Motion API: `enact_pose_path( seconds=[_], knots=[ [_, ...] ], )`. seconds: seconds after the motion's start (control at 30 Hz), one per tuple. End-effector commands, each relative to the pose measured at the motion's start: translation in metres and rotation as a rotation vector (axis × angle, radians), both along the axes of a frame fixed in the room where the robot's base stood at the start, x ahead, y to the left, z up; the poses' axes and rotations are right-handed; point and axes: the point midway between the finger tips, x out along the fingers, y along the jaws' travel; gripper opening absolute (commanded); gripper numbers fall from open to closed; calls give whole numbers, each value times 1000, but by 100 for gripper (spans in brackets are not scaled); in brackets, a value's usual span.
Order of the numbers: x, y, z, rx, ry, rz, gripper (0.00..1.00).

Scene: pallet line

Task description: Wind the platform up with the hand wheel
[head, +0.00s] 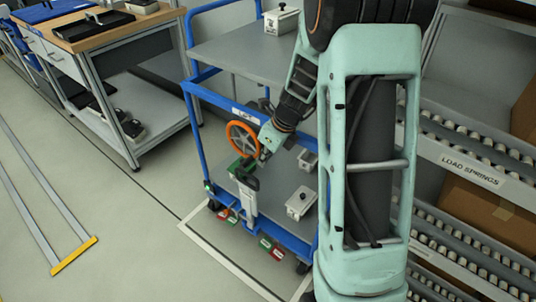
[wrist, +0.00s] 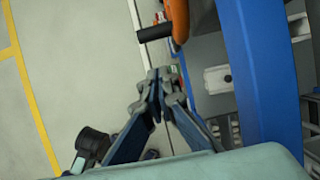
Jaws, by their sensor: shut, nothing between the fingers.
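The orange hand wheel (head: 243,138) is mounted on the side of a blue-framed cart (head: 222,102). In the wrist view part of its orange rim (wrist: 178,18) and a black handle (wrist: 155,33) show at the top edge; the rest is out of frame. My gripper (head: 241,172) is just below the wheel in the head view. In the wrist view its fingertips (wrist: 156,88) are together and empty, apart from the handle. The cart has a grey upper platform (head: 236,50) and a lower shelf (head: 268,190).
Grey-white boxes stand on the cart: one on top (head: 281,20), others lower (head: 301,203). A blue post (wrist: 258,70) runs close to my gripper's right. Roller racks (head: 470,158) stand right, a workbench (head: 105,28) left.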

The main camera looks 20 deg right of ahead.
Motion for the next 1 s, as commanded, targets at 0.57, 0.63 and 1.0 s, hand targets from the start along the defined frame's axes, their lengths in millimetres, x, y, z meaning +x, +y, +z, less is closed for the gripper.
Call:
enact_pose_path(
  seconds=[0.57, 0.63, 1.0],
  knots=[
    [36, 26, -35, 0, 0, -1, 0],
    [36, 26, -35, 0, 0, -1, 0],
    [41, 31, -41, 0, 1, 0, 0]
  ],
)
